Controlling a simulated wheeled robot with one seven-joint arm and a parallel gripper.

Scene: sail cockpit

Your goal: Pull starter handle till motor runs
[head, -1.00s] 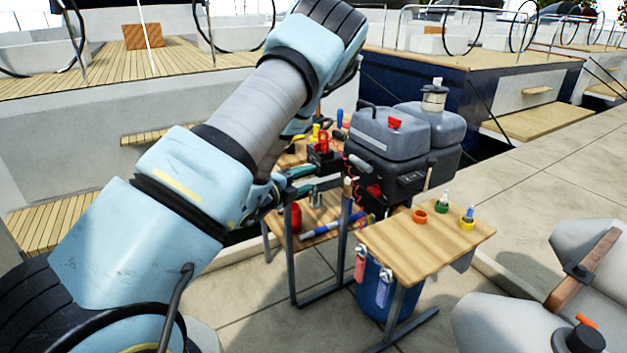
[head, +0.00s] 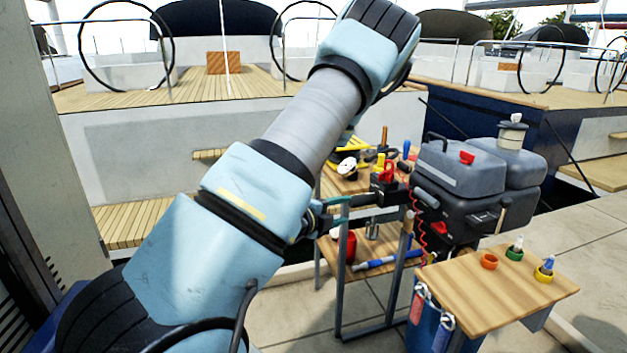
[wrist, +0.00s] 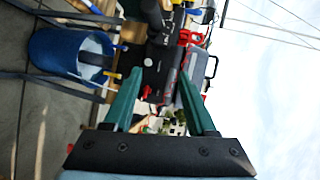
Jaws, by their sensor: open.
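The motor (head: 455,208) is a black and dark grey unit with grey tanks on top, at centre right in the head view. It also shows, turned sideways, in the wrist view (wrist: 160,62). A dark grip sits on its front face, but I cannot tell for sure which part is the starter handle. My gripper (head: 338,211) is left of the motor in the head view, partly hidden by my arm. In the wrist view my gripper (wrist: 162,74) has its green fingers spread, with nothing held and the motor beyond the tips.
A tool bench (head: 328,185) with several tools stands behind my gripper. A small wooden table (head: 480,290) with an orange ring and small bottles is in front of the motor. A blue bucket (wrist: 48,55) is below. Open paving lies at right.

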